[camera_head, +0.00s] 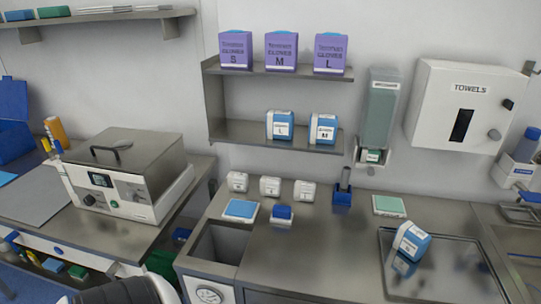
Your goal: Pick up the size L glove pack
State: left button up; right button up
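A purple box marked GLOVES L (331,53) stands at the right end of the upper wall shelf, right of similar boxes marked M (281,51) and S (236,50). On the lower shelf stands a smaller blue and white pack marked L (280,125), with a matching pack marked M (323,128) to its right. A third blue and white pack (411,242) sits tilted on the dark tray at the right; its lettering is too small to read. Neither of my grippers is in view, and nothing is seen touching any pack.
The metal wall shelf (278,134) has open room at its lower left. Several small white boxes, a blue stand (342,195) and pads line the counter (310,255). A green dispenser (380,110) and a towel box (463,105) hang at the right. The counter's front middle is clear.

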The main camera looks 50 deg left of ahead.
aim_at(303, 191)
jog(key=u, duration=1.35)
